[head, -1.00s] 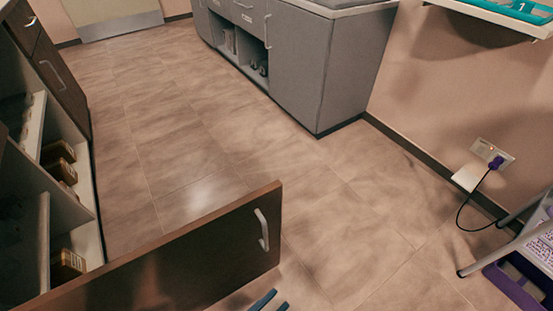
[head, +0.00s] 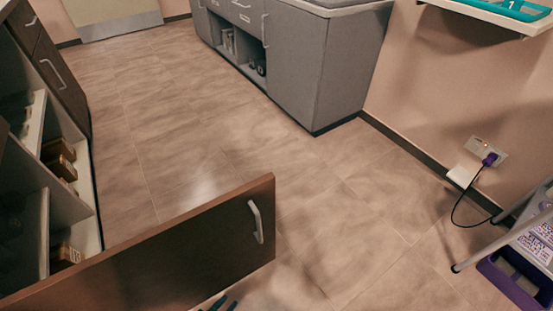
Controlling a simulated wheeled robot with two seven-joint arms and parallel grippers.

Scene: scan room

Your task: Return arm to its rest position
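My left gripper (head: 225,304) shows only as two dark blue fingertips at the bottom edge of the head view. The tips stand apart with a gap between them and nothing seen in it. They are just below the lower edge of the open dark brown cabinet door (head: 165,255) in the picture, left of its handle (head: 256,221). I cannot tell how far they are from the door. The rest of the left arm is hidden or out of frame. My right gripper is not in view.
A grey counter unit (head: 315,75) stands at the back. A trolley (head: 530,245) is at the right, near a plugged cord (head: 459,203). The tiled floor between is clear.

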